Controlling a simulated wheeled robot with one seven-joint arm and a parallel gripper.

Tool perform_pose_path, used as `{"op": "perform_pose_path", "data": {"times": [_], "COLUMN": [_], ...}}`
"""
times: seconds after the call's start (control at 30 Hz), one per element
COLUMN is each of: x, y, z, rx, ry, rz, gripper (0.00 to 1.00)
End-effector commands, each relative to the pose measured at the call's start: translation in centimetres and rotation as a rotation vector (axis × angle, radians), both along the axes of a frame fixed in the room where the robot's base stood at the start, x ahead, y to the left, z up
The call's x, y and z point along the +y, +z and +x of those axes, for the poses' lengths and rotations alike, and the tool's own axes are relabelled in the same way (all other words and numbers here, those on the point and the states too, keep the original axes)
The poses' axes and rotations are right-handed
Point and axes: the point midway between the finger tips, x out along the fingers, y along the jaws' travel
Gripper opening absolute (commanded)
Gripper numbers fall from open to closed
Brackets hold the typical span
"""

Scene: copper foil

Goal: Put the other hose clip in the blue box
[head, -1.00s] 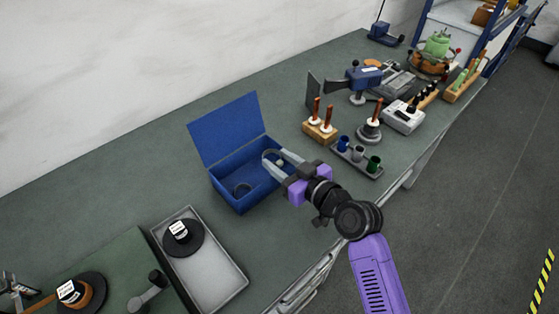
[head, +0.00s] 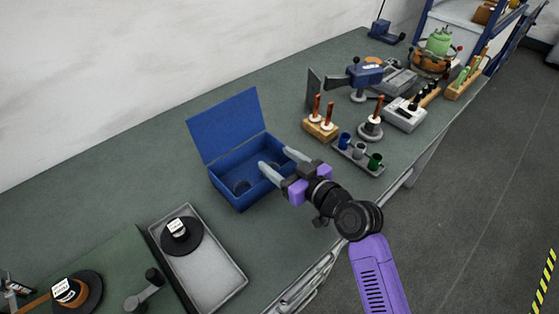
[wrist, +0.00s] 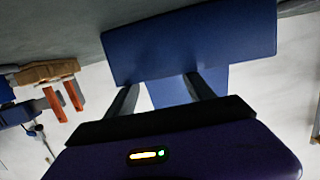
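The blue box (head: 238,200) stands on the bench with its lid raised at the back; it also shows in the wrist view (wrist: 190,45). My gripper (head: 275,158) is at the right side of the box, with its fingers spread apart and nothing seen between them. Its fingers also show apart in the wrist view (wrist: 162,92). A dark ring-shaped hose clip (head: 241,187) lies on the box floor. The floor nearer my gripper is partly hidden by a finger, so I cannot make out a second clip clearly.
A grey tray (head: 232,285) with a black spool (head: 181,238) lies at the front left. A wooden block with copper rods (head: 320,130) and a rack of small cups (head: 358,153) stand right of the box. Bare bench lies left of the box.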

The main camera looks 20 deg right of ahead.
Motion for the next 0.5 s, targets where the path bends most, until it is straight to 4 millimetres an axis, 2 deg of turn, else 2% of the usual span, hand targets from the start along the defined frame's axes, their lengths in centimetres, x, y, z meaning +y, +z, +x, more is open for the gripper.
{"op": "perform_pose_path", "data": {"times": [0.3, 0.33, 0.5], "x": [-0.1, -0.3, -1.3], "y": [1.7, 1.2, 1.8], "z": [-0.2, -1.0, -4.7], "rx": [0.001, 0.003, 0.001], "ry": [-0.001, -0.002, -0.003], "rz": [0.001, 0.002, 0.001], "gripper": [0.63, 0.63, 0.63]}}
